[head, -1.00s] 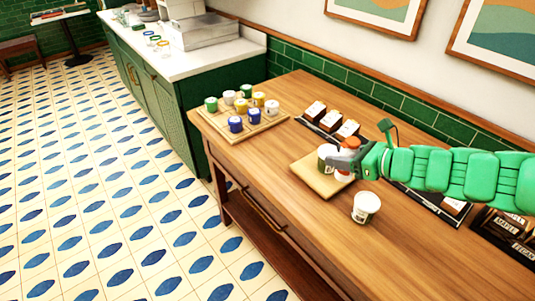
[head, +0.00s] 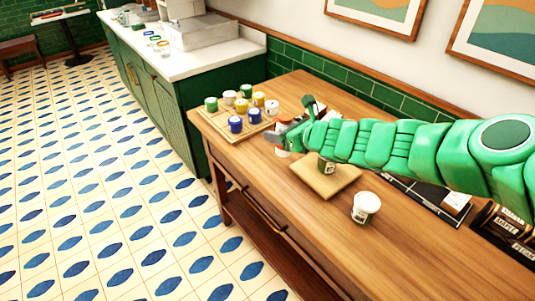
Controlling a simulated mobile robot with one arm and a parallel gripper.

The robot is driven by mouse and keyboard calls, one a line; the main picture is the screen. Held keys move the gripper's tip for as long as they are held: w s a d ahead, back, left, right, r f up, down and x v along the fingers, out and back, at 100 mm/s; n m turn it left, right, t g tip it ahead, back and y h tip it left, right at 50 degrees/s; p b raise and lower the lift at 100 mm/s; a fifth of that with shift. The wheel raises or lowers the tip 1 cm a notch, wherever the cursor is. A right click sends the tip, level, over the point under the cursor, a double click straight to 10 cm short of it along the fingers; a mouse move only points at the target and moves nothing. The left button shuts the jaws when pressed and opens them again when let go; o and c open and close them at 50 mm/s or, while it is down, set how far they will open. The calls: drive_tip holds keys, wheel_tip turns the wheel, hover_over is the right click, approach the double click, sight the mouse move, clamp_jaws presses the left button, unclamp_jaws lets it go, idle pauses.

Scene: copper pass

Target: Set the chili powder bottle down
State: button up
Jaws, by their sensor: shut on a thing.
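My gripper (head: 284,135) is shut on the chili powder bottle (head: 283,151), a white bottle with orange at its top. The jaws and arm hide part of it. It is over the table beside the right edge of the wooden board (head: 226,131) that carries several jars. I cannot tell whether the bottle's base touches the table.
Green, white, yellow and blue-marked jars stand on that board. A white tub (head: 365,208) stands on the wooden table (head: 300,222). Dark trays line the wall.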

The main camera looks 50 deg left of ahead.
drive_tip(key=shift+w+a+f, duration=0.9)
drive_tip(key=shift+a+f, duration=0.8)
drive_tip(key=shift+a, duration=0.6)
drive_tip(key=shift+w+a+f, duration=0.95)
drive_tip(key=shift+a+f, duration=0.7)
drive_tip(key=shift+a, duration=0.7)
drive_tip(key=shift+w+a+f, duration=0.9)
drive_tip(key=shift+a+f, duration=0.8)
drive_tip(key=shift+a, duration=0.6)
drive_tip(key=shift+f, duration=1.5)
drive_tip(key=shift+f, duration=0.15)
drive_tip(key=o, duration=1.1)
